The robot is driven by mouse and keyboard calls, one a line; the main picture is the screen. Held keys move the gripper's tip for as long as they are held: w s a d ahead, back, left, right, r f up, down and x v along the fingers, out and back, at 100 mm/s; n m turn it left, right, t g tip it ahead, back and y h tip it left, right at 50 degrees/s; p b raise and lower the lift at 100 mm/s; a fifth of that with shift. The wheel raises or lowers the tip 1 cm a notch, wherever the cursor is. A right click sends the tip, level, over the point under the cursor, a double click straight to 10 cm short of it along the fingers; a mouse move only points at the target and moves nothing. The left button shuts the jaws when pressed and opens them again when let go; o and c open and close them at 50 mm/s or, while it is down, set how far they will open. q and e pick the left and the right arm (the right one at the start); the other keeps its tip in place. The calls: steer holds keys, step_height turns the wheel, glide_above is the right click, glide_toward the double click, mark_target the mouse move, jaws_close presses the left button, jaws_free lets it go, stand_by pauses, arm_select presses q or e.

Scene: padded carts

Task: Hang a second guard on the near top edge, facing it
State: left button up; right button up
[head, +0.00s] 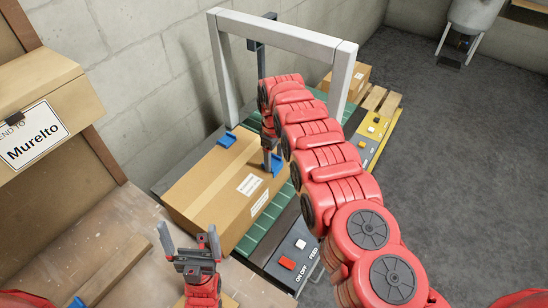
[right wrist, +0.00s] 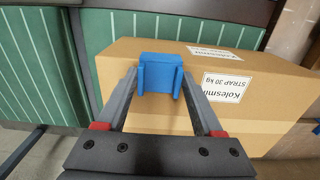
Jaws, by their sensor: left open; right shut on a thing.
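A long cardboard box (head: 207,186) with white labels lies on the green roller conveyor. One blue guard (head: 227,139) sits at its far top edge. My right gripper (head: 271,158) is shut on a second blue guard (head: 277,165) at the near top edge. In the right wrist view this guard (right wrist: 160,77) is upright between the fingers, overlapping the edge of the box (right wrist: 150,118), left of the side label. I cannot tell whether it touches the cardboard. My left gripper (head: 192,243) is open and empty, in front of the box's near left end.
A grey arch (head: 283,36) stands over the conveyor (head: 261,223) behind the box. A control panel (head: 292,253) with buttons is at the near side. A wooden bench (head: 128,217) with a blue piece (head: 77,302) is at left.

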steer(key=shift+f, duration=0.3)
stand_by(0.4)
steer(key=o, duration=1.3)
steer(key=shift+r, duration=0.25)
steer(key=shift+r, duration=1.3)
steer(key=shift+r, duration=0.1)
steer(key=shift+r+b, duration=0.5)
steer(key=shift+r, duration=2.9)
